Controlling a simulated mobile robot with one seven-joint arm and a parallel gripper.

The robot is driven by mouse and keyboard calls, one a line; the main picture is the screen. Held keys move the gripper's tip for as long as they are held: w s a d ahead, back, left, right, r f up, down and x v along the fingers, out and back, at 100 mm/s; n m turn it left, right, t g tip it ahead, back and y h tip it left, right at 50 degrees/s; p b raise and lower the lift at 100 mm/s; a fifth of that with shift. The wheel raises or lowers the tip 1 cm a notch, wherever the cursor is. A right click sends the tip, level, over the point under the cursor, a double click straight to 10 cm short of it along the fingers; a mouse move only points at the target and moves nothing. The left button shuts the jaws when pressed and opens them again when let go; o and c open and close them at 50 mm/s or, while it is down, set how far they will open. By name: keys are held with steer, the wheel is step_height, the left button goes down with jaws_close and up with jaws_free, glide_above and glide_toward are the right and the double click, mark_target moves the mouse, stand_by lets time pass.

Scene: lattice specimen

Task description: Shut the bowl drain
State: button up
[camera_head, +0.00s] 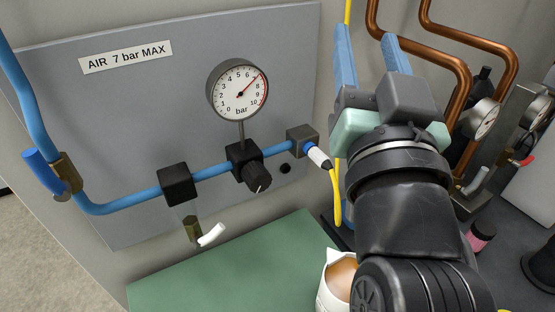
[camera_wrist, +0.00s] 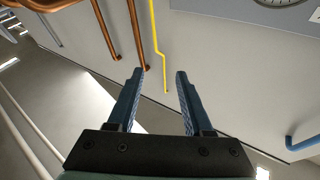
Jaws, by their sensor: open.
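The bowl drain (camera_head: 193,229) is a small brass valve under the clear bowl of the black filter block (camera_head: 175,184), in the head view at left of centre. Its white lever (camera_head: 211,235) sticks out to the right and slightly up, at an angle to the upright drain body. My gripper (camera_head: 366,35) is open and empty, with blue fingers pointing up, well to the right of and above the drain. In the wrist view my gripper (camera_wrist: 160,75) has nothing between its fingers. The drain is not visible there.
A blue air pipe (camera_head: 121,202) runs along the grey panel (camera_head: 110,110) to a regulator knob (camera_head: 253,175) below a gauge (camera_head: 239,90). A blue-handled valve (camera_head: 50,170) is at left. A green surface (camera_head: 235,266) and white container (camera_head: 329,290) lie below. Copper pipes (camera_head: 460,75) are at right.

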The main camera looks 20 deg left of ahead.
step_height(320, 180, down, 12)
steer(key=a+g+y+b, duration=0.3)
steer(key=g, duration=0.1)
steer(key=n+g+y+b, duration=0.2)
steer(key=g+y+b, duration=0.3)
steer(key=g+y, duration=0.4)
glide_toward(219, 234)
steer(key=shift+g+h, duration=0.3)
steer(key=shift+h, duration=0.3)
steer(key=x, duration=0.3)
steer(key=p+x, duration=0.1)
steer(key=x, duration=0.3)
steer(key=r+p+x, duration=0.1)
steer(key=x, duration=0.2)
steer(key=shift+w+a, duration=0.2)
steer(key=shift+a, duration=0.15)
jaws_close()
